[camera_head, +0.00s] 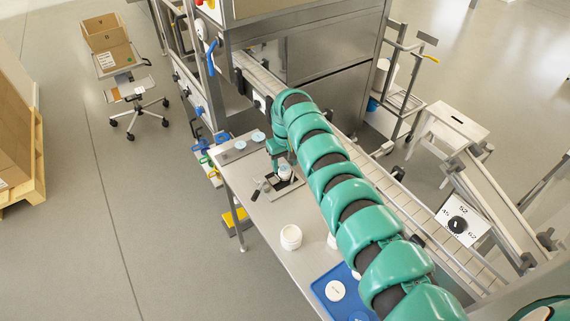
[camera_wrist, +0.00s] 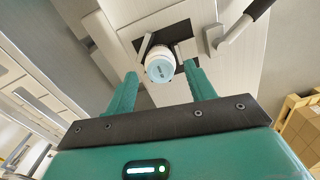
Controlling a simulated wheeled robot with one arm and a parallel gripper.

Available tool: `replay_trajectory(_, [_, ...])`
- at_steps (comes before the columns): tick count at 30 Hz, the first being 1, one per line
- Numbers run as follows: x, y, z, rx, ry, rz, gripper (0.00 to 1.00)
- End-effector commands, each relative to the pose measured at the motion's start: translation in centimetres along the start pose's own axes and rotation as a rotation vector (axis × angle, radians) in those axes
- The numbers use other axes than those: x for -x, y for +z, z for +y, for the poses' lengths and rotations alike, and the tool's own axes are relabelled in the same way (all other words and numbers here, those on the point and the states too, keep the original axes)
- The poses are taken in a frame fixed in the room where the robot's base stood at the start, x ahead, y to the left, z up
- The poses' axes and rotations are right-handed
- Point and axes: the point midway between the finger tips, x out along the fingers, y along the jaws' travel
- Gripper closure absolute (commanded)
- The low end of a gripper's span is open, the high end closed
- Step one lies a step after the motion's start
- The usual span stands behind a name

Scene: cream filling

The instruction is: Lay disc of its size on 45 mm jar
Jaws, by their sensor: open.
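A small white jar (camera_wrist: 160,57) stands in a dark-lined fixture in the wrist view. Its top is covered by a pale blue round face (camera_wrist: 160,71) with a small dark print, which looks like a disc lying flat on the jar. The same jar shows in the head view (camera_head: 285,172) on a metal plate. My gripper (camera_wrist: 161,76) is open, its two teal fingers apart on either side of the jar top in the picture, with nothing between them that I can see held. In the head view my gripper (camera_head: 277,151) is just above the jar, partly hidden by my arm.
Pale blue discs (camera_head: 258,136) lie at the table's far end. A larger white jar (camera_head: 290,237) and a blue tray (camera_head: 322,287) with round white pieces are nearer. A conveyor (camera_head: 375,178) runs along the right. A dial plate (camera_head: 457,225) reads 45, 52, 62.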

Motion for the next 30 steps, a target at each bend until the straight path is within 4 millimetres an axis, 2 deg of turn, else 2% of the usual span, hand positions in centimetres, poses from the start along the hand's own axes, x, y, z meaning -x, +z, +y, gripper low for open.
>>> replay_trajectory(7, [2.6, -0.1, 0.0, -0.001, -0.001, 0.007, 0.46])
replay_trajectory(19, [11.1, -0.1, 0.2, -0.001, 0.000, 0.005, 0.46])
replay_trajectory(25, [13.8, -0.1, 0.2, -0.001, -0.001, 0.002, 0.46])
replay_trajectory(30, [15.1, -0.1, 0.2, -0.001, -0.002, -0.002, 0.46])
